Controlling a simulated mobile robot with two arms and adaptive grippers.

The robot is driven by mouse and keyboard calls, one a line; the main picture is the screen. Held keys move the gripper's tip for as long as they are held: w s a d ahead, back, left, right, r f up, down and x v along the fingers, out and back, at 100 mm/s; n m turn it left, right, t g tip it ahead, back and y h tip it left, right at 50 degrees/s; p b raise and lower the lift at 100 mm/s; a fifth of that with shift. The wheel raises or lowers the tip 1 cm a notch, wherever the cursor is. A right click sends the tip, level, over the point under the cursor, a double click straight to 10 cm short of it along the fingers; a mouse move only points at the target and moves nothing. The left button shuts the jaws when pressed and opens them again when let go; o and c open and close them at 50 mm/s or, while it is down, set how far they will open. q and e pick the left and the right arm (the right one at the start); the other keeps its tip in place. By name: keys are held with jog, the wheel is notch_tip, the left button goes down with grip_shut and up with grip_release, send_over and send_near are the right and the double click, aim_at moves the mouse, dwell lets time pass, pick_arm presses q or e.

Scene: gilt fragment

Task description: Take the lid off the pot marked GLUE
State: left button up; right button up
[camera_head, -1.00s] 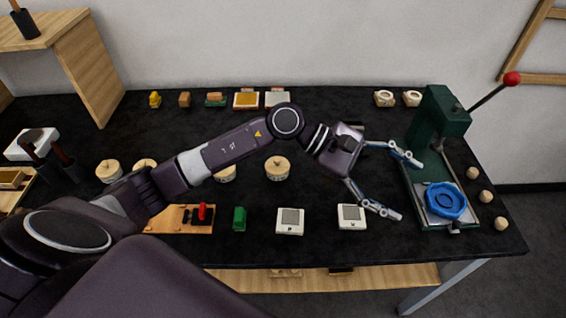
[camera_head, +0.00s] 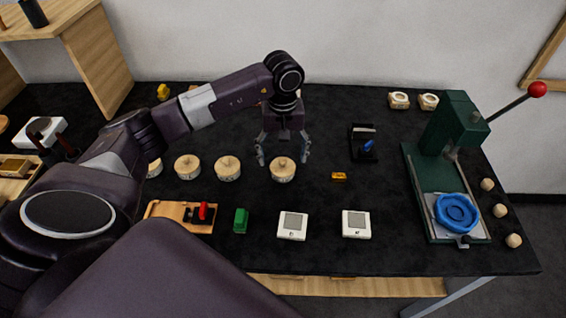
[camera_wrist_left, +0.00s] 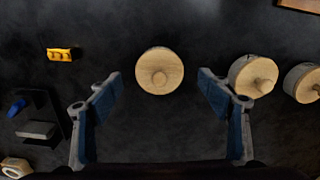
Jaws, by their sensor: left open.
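Several round pots with wooden lids and knobs stand in a row on the black table. The rightmost pot (camera_head: 283,170) is under my left gripper (camera_head: 283,160), which points down with its fingers apart on either side of it. In the left wrist view this pot's lid (camera_wrist_left: 160,71) lies between and ahead of the open fingertips (camera_wrist_left: 157,83), with nothing gripped. Two more pots (camera_head: 228,168) and (camera_head: 187,167) stand to its left, and another is partly hidden by my arm. The pots' markings are too small to read. My right gripper is not in view.
A green press (camera_head: 440,150) with a blue ring (camera_head: 456,212) stands at the right. A yellow block (camera_head: 339,176) and a black holder (camera_head: 363,143) lie right of the pots. White devices (camera_head: 292,226), a green block (camera_head: 240,220) and a wooden board (camera_head: 165,211) line the front.

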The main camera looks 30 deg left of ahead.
aim_at(283, 165)
pick_arm(q)
jog(key=shift+f, duration=1.3)
jog(key=c, duration=1)
jog(key=shift+r, duration=0.1)
jog(key=shift+c, duration=0.2)
